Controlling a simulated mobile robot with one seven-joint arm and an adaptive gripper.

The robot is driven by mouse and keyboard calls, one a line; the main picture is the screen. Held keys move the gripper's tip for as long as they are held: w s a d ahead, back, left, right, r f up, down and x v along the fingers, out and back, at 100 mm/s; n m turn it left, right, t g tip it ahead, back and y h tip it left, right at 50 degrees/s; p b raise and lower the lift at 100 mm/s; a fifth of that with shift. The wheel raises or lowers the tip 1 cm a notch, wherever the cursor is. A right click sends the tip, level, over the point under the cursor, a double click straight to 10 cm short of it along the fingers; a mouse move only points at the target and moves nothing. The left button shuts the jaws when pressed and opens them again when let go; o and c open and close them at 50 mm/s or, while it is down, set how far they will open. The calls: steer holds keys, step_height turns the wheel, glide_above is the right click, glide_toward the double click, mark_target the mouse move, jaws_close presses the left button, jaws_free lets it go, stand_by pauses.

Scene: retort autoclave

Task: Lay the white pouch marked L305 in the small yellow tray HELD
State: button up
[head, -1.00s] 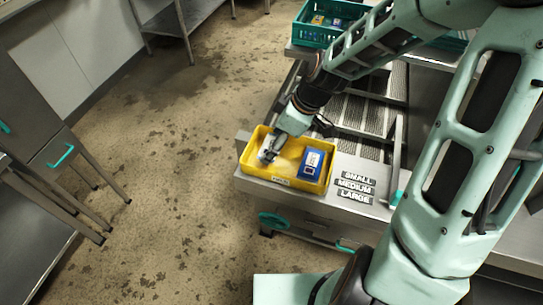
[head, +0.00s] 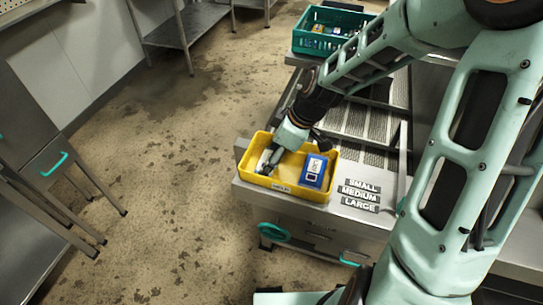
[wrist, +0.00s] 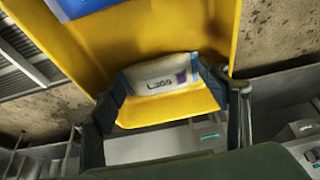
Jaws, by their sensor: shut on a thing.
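The yellow tray (head: 254,177) stands at the near left corner of the steel table. My gripper (head: 267,166) reaches down into its left part. In the wrist view my gripper (wrist: 166,84) is shut on the white pouch (wrist: 160,72), with a finger at each side of it. The pouch carries a dark marking that looks like L305, slightly blurred, and a purple-blue patch. In the head view the pouch (head: 264,159) is mostly hidden by the fingers. Whether it touches the tray floor I cannot tell.
A blue and white pouch (head: 314,170) lies in the tray's right part, and shows in the wrist view (wrist: 82,5). Plates marked SMALL, MEDIUM and LARGE (head: 359,194) lie right of the tray. A green crate (head: 310,45) with several packs stands at the back.

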steer(key=o, duration=1)
steer(key=p+v, duration=0.3)
steer(key=v, duration=0.9)
steer(key=shift+r, duration=0.1)
